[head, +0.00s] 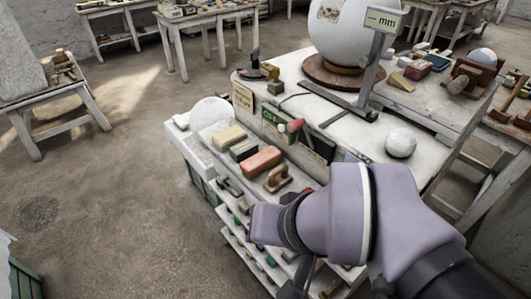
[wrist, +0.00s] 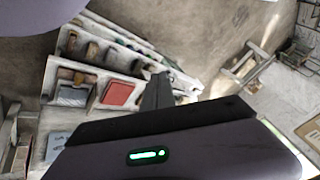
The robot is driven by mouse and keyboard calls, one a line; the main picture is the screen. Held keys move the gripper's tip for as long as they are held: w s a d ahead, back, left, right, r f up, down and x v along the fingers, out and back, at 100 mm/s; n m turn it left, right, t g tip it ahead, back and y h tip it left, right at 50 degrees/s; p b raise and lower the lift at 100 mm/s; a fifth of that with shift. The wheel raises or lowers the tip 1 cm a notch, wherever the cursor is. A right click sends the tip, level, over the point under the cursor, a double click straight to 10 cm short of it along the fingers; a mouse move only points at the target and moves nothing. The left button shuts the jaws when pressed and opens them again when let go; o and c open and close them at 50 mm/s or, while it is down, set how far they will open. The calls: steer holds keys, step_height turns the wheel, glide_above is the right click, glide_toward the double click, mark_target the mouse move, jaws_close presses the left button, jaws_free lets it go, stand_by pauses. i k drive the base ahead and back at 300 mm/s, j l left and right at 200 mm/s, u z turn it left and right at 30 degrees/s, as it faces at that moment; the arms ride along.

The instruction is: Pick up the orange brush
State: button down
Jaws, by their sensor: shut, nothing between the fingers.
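An orange-red block-shaped thing (head: 260,160), which may be the orange brush, lies on the upper ledge of a white stepped rack (head: 203,158) in the head view. I cannot make out bristles on it. A tan wooden-handled tool (head: 278,178) lies just right of it. In the wrist view my gripper (wrist: 157,88) shows dark fingers that are shut and empty, over the rack area. A flat red piece (wrist: 119,92) and a wooden-handled piece (wrist: 72,84) lie in rack compartments left of the fingers. In the head view my purple arm hides the fingertips.
Beige and grey blocks (head: 228,137) lie beside the orange-red block. A white table (head: 345,135) behind holds a large white sphere (head: 345,30), a metal gauge stand (head: 375,55) and a small sphere (head: 400,143). Open floor (head: 110,200) lies left of the rack.

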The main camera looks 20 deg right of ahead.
mark_target(261, 162)
steer(key=j+z, duration=0.3)
steer(key=j, duration=0.3)
steer(key=i+j+z, duration=0.4)
steer(key=j+z, duration=0.2)
steer(key=i+j+z, duration=0.15)
steer(key=j+z, duration=0.15)
steer(key=i+j+z, duration=0.1)
steer(key=j+z, duration=0.2)
steer(key=j, duration=0.15)
steer(key=i+z, duration=0.2)
